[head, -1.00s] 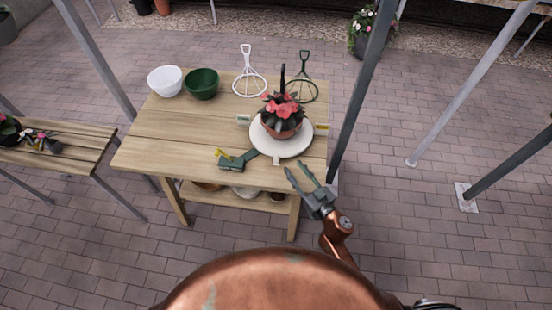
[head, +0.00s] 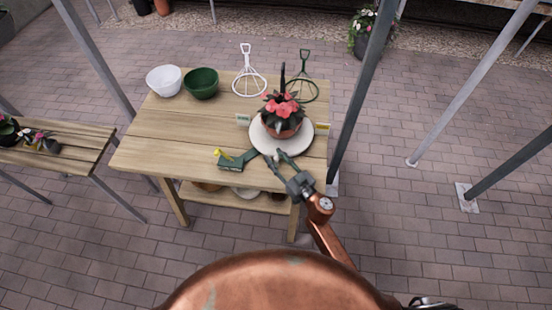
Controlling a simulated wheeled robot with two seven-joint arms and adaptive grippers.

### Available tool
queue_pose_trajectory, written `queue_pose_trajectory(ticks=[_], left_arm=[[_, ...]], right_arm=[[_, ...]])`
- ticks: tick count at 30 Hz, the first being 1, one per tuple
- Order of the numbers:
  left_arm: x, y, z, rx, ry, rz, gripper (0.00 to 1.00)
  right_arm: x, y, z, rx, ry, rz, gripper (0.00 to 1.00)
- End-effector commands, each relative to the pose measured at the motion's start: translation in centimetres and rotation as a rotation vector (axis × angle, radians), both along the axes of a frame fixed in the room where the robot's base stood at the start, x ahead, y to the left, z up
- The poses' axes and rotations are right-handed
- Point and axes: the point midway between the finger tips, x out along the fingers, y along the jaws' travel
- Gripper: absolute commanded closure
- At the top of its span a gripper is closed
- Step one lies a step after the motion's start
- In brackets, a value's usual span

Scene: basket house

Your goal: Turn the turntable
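The turntable is a round whitish disc (head: 302,145) near the right end of the wooden table. A potted plant with red flowers (head: 282,114) stands on it. A dark green bracket with a yellow pointer (head: 236,161) lies at the disc's front left. My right gripper (head: 273,161) is at the disc's front edge, its two fingers apart with nothing seen between them. I cannot tell whether a fingertip touches the disc. My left gripper is not in view.
The wooden table (head: 165,135) also holds a white bowl (head: 164,80), a green bowl (head: 201,84), a white wire hanger (head: 248,80) and a green one (head: 303,85). Small tags stand beside the disc. A grey post (head: 358,95) rises close to the table's right end.

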Motion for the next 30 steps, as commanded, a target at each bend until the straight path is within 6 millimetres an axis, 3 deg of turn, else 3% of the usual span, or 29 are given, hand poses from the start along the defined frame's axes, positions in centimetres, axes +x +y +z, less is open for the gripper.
queue_pose_trajectory(ticks=[2, 16, 30], left_arm=[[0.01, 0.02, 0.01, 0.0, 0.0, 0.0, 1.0], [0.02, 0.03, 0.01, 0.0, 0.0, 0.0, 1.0], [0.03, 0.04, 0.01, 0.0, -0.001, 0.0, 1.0]], right_arm=[[-0.02, -0.01, 0.0, 0.0, 0.0, 0.0, 0.67], [-0.04, -0.03, -0.01, 0.0, 0.0, 0.0, 0.99], [-0.05, -0.02, -0.02, 0.0, 0.0, 0.0, 1.0]])
